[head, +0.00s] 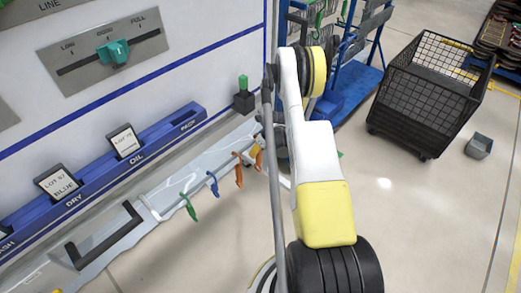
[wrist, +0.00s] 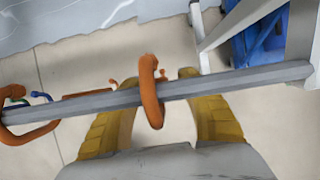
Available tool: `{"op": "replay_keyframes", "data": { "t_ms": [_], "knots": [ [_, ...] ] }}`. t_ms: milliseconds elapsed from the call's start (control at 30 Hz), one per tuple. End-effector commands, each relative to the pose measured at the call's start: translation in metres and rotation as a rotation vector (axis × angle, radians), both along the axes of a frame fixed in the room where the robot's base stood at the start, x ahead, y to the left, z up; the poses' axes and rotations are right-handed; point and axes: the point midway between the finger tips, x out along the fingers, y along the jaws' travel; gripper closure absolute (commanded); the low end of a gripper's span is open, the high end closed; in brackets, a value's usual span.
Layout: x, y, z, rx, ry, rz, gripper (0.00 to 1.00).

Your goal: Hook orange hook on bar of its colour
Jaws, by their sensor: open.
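An orange hook (wrist: 150,92) hangs over a grey rail (wrist: 230,88) in the wrist view. My gripper (wrist: 160,85) is open, with one yellow finger on each side of this hook and visible gaps between. A second orange hook (wrist: 28,136) is at the left edge of the wrist view. In the head view, two orange hooks (head: 238,172) hang near the right end of the rail. My arm hides the gripper there. I cannot tell which bar is the orange one; a small orange strip (wrist: 92,96) shows behind the rail.
A green hook (head: 190,208) and a blue hook (head: 213,184) hang farther left on the rail. A panel with a slider (head: 112,52) and a blue label strip (head: 100,168) stands behind. A black mesh cart (head: 425,95) is at the right. The floor between is clear.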

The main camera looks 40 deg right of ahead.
Motion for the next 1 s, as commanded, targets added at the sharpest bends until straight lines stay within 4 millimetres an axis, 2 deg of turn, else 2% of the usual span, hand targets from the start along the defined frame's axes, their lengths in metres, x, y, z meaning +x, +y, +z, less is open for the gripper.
{"op": "replay_keyframes", "data": {
  "t_ms": [267, 400, 433, 600, 633, 700, 1000],
  "knots": [
    [0.0006, 0.0000, -0.0006, 0.000, 0.000, 0.000, 0.55],
    [0.0005, 0.0000, -0.0006, 0.000, 0.000, 0.000, 0.96],
    [0.0005, 0.0000, -0.0006, 0.000, 0.000, 0.000, 1.00],
    [0.0004, -0.0001, -0.0007, 0.000, 0.000, 0.000, 1.00],
    [0.0004, -0.0001, -0.0007, 0.000, 0.000, 0.000, 0.76],
    [0.0004, -0.0001, -0.0007, 0.000, 0.000, 0.000, 0.59],
    [0.0001, -0.0001, 0.0003, 0.000, 0.000, 0.000, 0.59]
  ]
}}
